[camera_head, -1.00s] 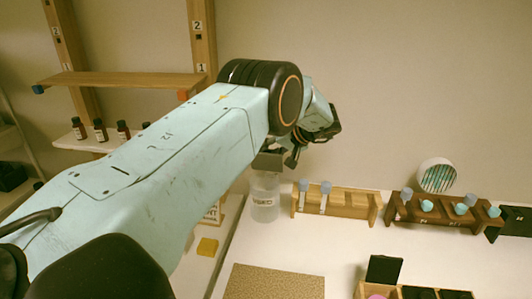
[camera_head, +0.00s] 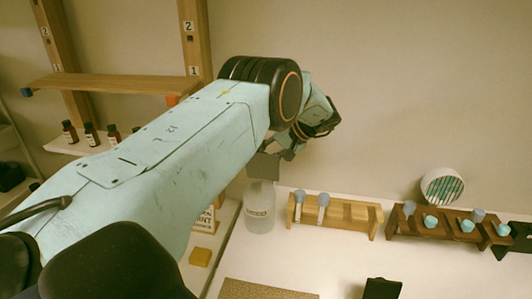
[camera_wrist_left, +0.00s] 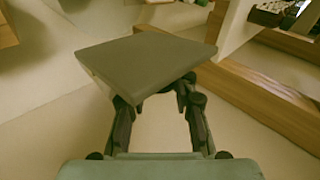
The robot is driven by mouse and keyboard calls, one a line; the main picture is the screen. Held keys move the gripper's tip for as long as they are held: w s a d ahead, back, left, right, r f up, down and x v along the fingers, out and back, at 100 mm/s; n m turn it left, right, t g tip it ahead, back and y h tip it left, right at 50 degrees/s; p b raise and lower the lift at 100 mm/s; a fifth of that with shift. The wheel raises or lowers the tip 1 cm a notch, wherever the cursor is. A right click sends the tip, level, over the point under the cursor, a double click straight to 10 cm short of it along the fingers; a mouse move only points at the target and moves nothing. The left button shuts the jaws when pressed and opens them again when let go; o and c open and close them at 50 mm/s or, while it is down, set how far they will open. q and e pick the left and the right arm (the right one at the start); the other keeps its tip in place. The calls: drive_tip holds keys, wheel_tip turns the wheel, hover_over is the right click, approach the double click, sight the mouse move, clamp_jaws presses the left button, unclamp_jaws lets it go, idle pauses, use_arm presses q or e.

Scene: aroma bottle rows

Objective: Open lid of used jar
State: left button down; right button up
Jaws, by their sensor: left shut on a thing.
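My left gripper (camera_head: 286,150) is shut on a flat, square grey lid (camera_head: 263,166). In the wrist view the lid (camera_wrist_left: 145,58) lies tilted across the gripper's two fingertips (camera_wrist_left: 160,90). The jar does not show clearly in the wrist view. My right gripper is not in view.
A light wooden rack (camera_head: 345,214) with grey-topped tubes stands right of the jar. A dark wooden rack (camera_head: 447,226) with blue-topped bottles is farther right. A yellow block (camera_head: 200,257) and a shelf with small dark bottles (camera_head: 91,134) are at left.

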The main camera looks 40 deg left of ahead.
use_arm(q)
drive_tip(key=shift+w+r, duration=0.25)
drive_tip(key=shift+w, duration=0.1)
idle(0.3)
drive_tip(key=c, duration=1.5)
unclamp_jaws()
drive_tip(key=o, duration=0.4)
drive_tip(key=shift+s+d, duration=0.15)
drive_tip(key=shift+f, duration=0.1)
drive_tip(key=v, duration=1.2)
